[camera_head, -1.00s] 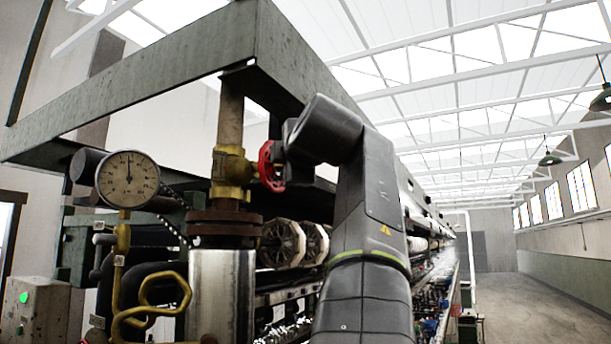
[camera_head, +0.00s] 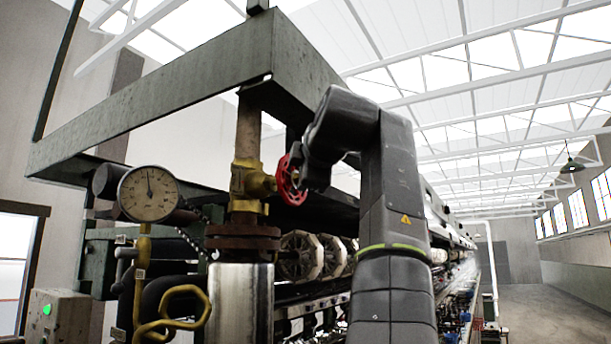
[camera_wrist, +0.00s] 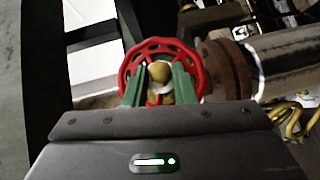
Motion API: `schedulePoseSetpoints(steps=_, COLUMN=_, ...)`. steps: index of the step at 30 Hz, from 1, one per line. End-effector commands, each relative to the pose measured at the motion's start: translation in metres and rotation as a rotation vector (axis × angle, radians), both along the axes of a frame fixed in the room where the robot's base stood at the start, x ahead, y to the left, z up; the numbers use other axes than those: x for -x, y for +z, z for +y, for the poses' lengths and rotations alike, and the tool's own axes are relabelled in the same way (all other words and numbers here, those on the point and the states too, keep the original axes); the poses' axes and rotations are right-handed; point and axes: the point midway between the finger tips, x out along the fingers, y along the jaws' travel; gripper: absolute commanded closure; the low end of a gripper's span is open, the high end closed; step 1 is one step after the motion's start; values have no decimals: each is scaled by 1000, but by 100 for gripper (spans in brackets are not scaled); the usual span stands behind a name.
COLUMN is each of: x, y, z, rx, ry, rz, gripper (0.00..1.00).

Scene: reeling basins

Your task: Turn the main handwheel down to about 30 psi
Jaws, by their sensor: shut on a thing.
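The red main handwheel (camera_head: 289,180) sits on the right side of the brass valve (camera_head: 247,182) on the vertical pipe. In the wrist view the handwheel (camera_wrist: 124,72) faces me, with the brass stem in its middle. My gripper (camera_wrist: 160,84) has its two green fingers at the wheel's lower middle, shut on it. In the head view my wrist hides part of the wheel and the fingers. The round pressure gauge (camera_head: 148,193) is left of the valve. Its needle points almost straight up; its numbers are too small to read.
A green steel beam frame (camera_head: 190,85) hangs over the valve. A yellow bent pipe (camera_head: 183,291) and a control box with a green light (camera_head: 58,318) stand at lower left. The long reeling machine runs back on the right, beside an open floor aisle (camera_head: 560,275).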

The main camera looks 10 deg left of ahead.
Motion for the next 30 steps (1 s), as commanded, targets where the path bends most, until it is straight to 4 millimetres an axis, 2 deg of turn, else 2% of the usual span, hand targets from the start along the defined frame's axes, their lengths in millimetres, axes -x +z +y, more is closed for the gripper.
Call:
schedulePoseSetpoints(steps=5, x=-1, y=-2, z=0, rx=1, ry=1, rz=5, gripper=99)
schedulePoseSetpoints(steps=6, x=-1, y=-2, z=0, rx=1, ry=1, rz=5, gripper=70)
schedulePoseSetpoints(steps=9, x=-1, y=-2, z=0, rx=1, ry=1, rz=4, gripper=55)
schedulePoseSetpoints(steps=20, x=4, y=0, z=-2, rx=1, ry=-1, rz=0, gripper=55)
schedulePoseSetpoints(steps=30, x=53, y=7, z=-23, rx=0, ry=-5, rz=-1, gripper=55)
